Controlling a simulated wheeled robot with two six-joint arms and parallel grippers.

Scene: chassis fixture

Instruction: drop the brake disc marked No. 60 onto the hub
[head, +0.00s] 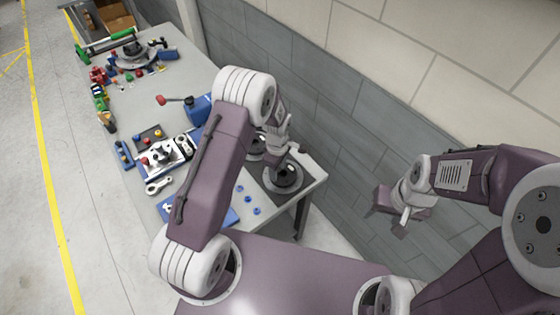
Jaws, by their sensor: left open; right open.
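Two dark round disc-like parts sit at the near right corner of the table: one in full view (283,178) and one partly behind my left gripper (257,148). No number is legible on either, so I cannot tell which is No. 60. My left gripper (273,158) is open above and beside these parts, partly covered by its own arm. My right gripper (398,215) is open and empty, off the table to the right, in front of the wall. I cannot identify the hub for sure; a round grey assembly with a dark centre (132,52) stands at the table's far end.
The grey table (190,82) carries a fixture with dark knobs (160,156), a blue box (198,108), a red-headed tool (172,100), a wrench (158,186) and several small coloured parts along the left edge. A block wall (340,130) runs close along the right side.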

